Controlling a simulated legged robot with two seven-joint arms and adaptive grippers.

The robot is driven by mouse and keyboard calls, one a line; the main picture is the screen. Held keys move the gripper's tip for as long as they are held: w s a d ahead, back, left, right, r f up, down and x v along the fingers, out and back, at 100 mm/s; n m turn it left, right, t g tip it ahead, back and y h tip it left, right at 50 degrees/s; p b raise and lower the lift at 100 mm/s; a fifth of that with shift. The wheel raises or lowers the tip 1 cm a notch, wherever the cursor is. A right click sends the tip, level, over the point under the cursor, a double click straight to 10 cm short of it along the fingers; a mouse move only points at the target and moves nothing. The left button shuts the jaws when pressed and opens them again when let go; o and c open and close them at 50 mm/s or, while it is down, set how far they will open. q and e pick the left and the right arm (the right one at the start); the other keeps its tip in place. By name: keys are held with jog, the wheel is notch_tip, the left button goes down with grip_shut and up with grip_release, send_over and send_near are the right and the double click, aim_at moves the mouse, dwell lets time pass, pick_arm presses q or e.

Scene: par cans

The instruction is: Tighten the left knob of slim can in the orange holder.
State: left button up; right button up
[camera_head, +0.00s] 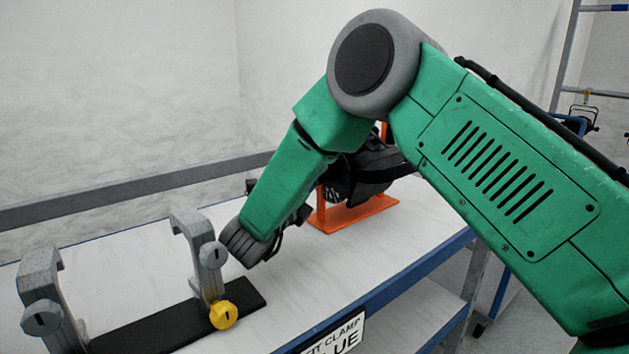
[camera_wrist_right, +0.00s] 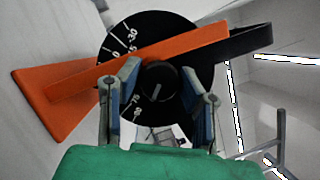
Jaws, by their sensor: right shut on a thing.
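The slim can (camera_head: 372,168) is dark and sits in the orange holder (camera_head: 365,212) on the table, partly hidden by my right arm. In the right wrist view, a black round knob (camera_wrist_right: 160,80) sits at the centre of a black dial (camera_wrist_right: 140,28) with white numbers. The orange holder's bar and base (camera_wrist_right: 62,100) cross that view on the left. My right gripper (camera_wrist_right: 160,90) has one finger on each side of the knob and is shut on it. In the head view the knob is hidden behind my right arm. My left gripper is not in view.
Two grey clamps (camera_head: 205,255) stand on a black plate (camera_head: 160,325) at the front left, with grey knobs and a yellow knob (camera_head: 223,315). The table (camera_head: 130,255) has a blue edge and a label (camera_head: 335,338). Its surface is bare between the plate and the holder.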

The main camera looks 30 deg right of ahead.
jog(key=shift+f, duration=0.4)
jog(key=o, duration=1.1)
jog(key=shift+w+r, duration=0.1)
jog(key=shift+r, duration=0.1)
jog(key=r, duration=0.9)
jog(key=shift+s+r, duration=0.2)
jog(key=shift+r, duration=0.15)
jog(key=shift+w+a, duration=0.15)
jog(key=shift+w, duration=0.1)
jog(key=shift+s, duration=0.1)
